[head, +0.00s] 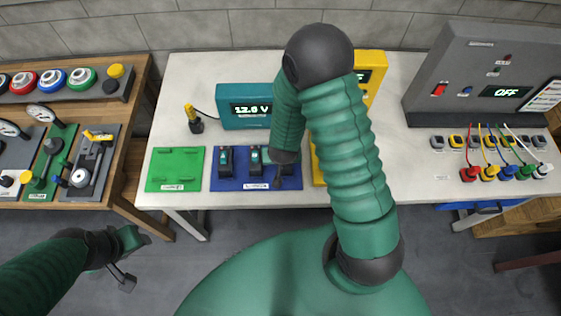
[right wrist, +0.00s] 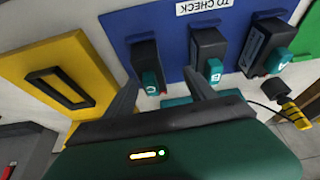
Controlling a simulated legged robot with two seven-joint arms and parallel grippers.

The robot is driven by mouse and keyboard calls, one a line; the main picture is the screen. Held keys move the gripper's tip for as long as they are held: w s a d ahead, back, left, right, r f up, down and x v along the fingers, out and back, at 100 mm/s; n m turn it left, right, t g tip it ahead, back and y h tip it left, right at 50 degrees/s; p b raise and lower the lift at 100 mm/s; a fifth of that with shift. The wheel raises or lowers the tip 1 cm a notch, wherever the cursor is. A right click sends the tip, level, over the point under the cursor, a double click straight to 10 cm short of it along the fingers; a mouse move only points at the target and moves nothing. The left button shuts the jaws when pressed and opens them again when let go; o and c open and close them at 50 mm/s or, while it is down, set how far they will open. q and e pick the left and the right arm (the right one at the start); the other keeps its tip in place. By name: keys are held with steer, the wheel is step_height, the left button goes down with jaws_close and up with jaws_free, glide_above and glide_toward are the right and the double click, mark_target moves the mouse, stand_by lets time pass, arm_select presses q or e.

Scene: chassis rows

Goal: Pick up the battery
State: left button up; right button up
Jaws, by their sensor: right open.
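Dark batteries with teal ends stand in a row on a blue mat (head: 237,184). In the head view the left battery (head: 226,160) and middle battery (head: 256,160) show; the right one is mostly hidden by my right arm. The right wrist view shows all three: the near-left battery (right wrist: 146,62), the middle one (right wrist: 208,52) and another (right wrist: 266,46). My right gripper (right wrist: 160,78) is open, its fingertips spread about the near-left battery's teal end; I cannot tell whether they touch it. My left gripper (head: 128,262) hangs low, away from the table, seemingly empty; its jaw opening is unclear.
A green mat (head: 174,170) lies bare left of the blue one. A yellow plate (right wrist: 62,75) borders the blue mat. A grey panel (head: 470,75) stands at right.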

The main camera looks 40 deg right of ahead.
steer(key=d+f, duration=0.1)
steer(key=w+d+f, duration=0.1)
steer(key=d+f, duration=0.1)
steer(key=d, duration=0.1)
steer(key=shift+w+f+p, duration=0.2)
steer(key=shift+w+p, duration=0.1)
steer(key=x, duration=0.2)
steer(key=shift+w+f, duration=0.15)
steer(key=shift+f, duration=0.1)
steer(key=shift+w+a, duration=0.1)
steer(key=shift+a, duration=0.2)
steer(key=shift+a+r, duration=0.2)
steer(key=shift+a, duration=0.35)
steer(key=shift+c, duration=0.4)
steer(key=shift+a, duration=0.1)
steer(key=shift+c, duration=2.4)
steer(key=shift+d+f, duration=0.1)
steer(key=shift+d, duration=0.55)
steer(key=c, duration=0.5)
steer(key=shift+d, duration=0.15)
jaws_close()
arm_select(q)
steer(key=shift+d+r, duration=0.4)
steer(key=shift+d, duration=0.45)
arm_select(e)
steer(key=shift+a, duration=0.35)
